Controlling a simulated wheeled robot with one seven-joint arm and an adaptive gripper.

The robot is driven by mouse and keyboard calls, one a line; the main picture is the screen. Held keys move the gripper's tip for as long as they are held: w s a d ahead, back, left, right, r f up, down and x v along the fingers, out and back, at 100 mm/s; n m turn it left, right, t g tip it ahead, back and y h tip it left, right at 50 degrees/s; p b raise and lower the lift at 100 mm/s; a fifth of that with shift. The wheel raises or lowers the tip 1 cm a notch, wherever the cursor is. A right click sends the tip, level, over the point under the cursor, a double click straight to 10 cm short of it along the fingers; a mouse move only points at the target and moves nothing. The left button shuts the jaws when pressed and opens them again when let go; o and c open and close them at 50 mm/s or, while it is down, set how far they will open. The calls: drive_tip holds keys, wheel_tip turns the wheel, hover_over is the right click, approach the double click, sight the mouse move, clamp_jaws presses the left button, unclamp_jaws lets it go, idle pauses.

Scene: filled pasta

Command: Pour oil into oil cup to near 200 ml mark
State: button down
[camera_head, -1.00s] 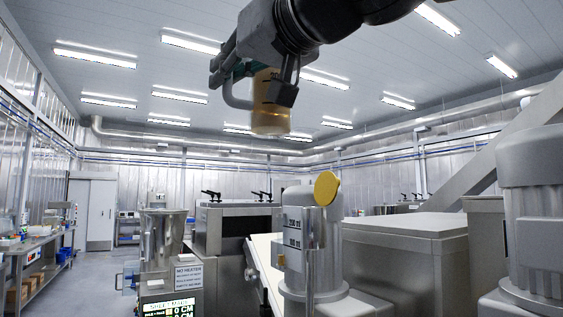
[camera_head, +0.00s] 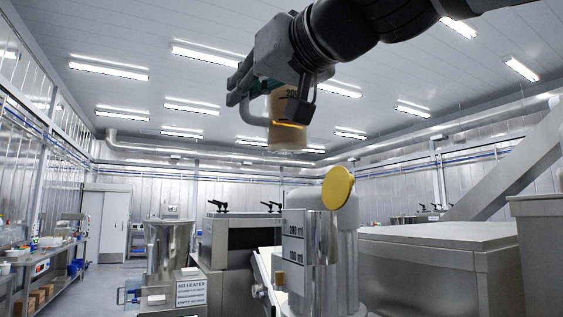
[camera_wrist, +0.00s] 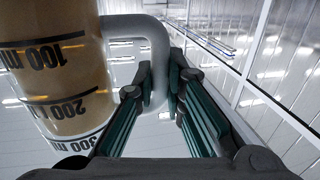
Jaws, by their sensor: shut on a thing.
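My gripper (camera_head: 243,88) is raised high in the head view, with its green fingers shut on the handle of a see-through measuring cup (camera_head: 289,112). The cup holds amber-brown liquid and stands about upright. In the wrist view the cup (camera_wrist: 60,75) fills the left side, with 100, 200 and 300 ml marks; the liquid's edge looks close to the 200 mark, but is hard to read exactly. The grey handle (camera_wrist: 158,60) runs between my fingers (camera_wrist: 158,95). Below the held cup is a shiny cylinder (camera_head: 318,245) with a 200 ml and 100 ml scale.
A metal machine with a yellow disc (camera_head: 338,187) stands right behind the scaled cylinder. A metal pot (camera_head: 168,250) and a "no heater" sign (camera_head: 190,291) are at left. A steel box (camera_head: 440,245) stands right. The air around the held cup is clear.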

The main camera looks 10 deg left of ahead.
drive_tip(key=w+f+b, duration=0.5)
drive_tip(key=f+b, duration=0.2)
drive_tip(key=shift+w+f, duration=0.15)
drive_tip(key=shift+f, duration=0.1)
drive_tip(key=shift+r, duration=0.15)
idle(0.3)
drive_tip(key=shift+s+a+r+m+p, duration=0.2)
drive_tip(key=shift+r+m+p, duration=0.3)
drive_tip(key=shift+m+p, duration=0.25)
drive_tip(key=shift+a+r+m+p, duration=0.1)
drive_tip(key=shift+r+m+p, duration=0.4)
drive_tip(key=shift+m+p, duration=0.25)
drive_tip(key=shift+r, duration=0.1)
drive_tip(key=shift+s+r+m+p, duration=0.1)
drive_tip(key=shift+r+m+p, duration=0.2)
drive_tip(key=shift+m+p, duration=0.25)
